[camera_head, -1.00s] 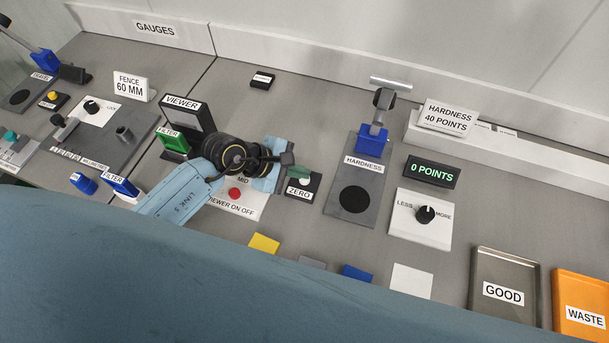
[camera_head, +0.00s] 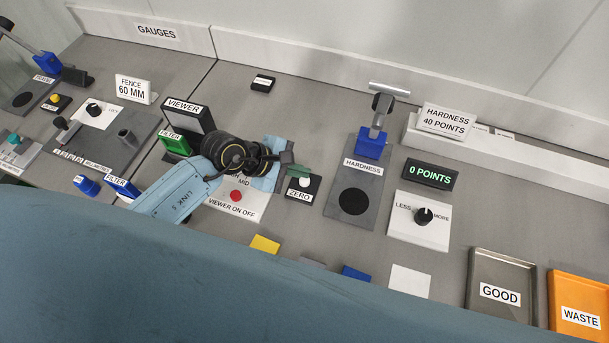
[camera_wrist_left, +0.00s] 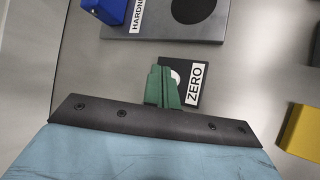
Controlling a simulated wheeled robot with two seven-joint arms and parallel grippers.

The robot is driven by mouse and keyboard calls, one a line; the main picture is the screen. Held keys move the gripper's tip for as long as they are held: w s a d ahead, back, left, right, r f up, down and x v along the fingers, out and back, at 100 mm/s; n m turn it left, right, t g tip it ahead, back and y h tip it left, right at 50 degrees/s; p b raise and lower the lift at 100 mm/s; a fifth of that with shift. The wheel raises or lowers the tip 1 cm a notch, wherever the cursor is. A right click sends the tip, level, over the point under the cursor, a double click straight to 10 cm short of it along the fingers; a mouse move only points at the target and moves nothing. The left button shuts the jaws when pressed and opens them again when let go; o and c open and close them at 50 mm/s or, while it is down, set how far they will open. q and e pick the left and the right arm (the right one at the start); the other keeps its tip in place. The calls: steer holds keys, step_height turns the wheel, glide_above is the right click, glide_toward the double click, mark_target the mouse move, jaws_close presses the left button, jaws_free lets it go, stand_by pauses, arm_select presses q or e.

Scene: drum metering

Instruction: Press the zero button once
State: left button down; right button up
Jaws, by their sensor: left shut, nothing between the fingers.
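The zero button is a white round button (camera_head: 304,182) on a small black base labelled ZERO (camera_head: 299,195), left of the hardness plate. My left gripper (camera_head: 298,171) is shut and empty, its green fingertips at the far-left side of the white button. In the left wrist view the green fingers (camera_wrist_left: 163,86) overlap the black base (camera_wrist_left: 196,68) and hide part of the white button (camera_wrist_left: 175,77). I cannot tell whether the tips touch the button. My right gripper is not in view.
The hardness plate (camera_head: 373,193) with its blue-headed gauge stands just right of the base. The viewer panel with a red button (camera_head: 236,196) lies below my left arm. A display (camera_head: 430,173) reads 0 POINTS. Yellow (camera_head: 265,244) and blue (camera_head: 356,273) blocks lie nearer me.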

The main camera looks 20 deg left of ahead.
mark_target(300, 181)
arm_select(q)
step_height(300, 181, up, 5)
steer(key=p, duration=0.4)
stand_by(0.3)
stand_by(0.5)
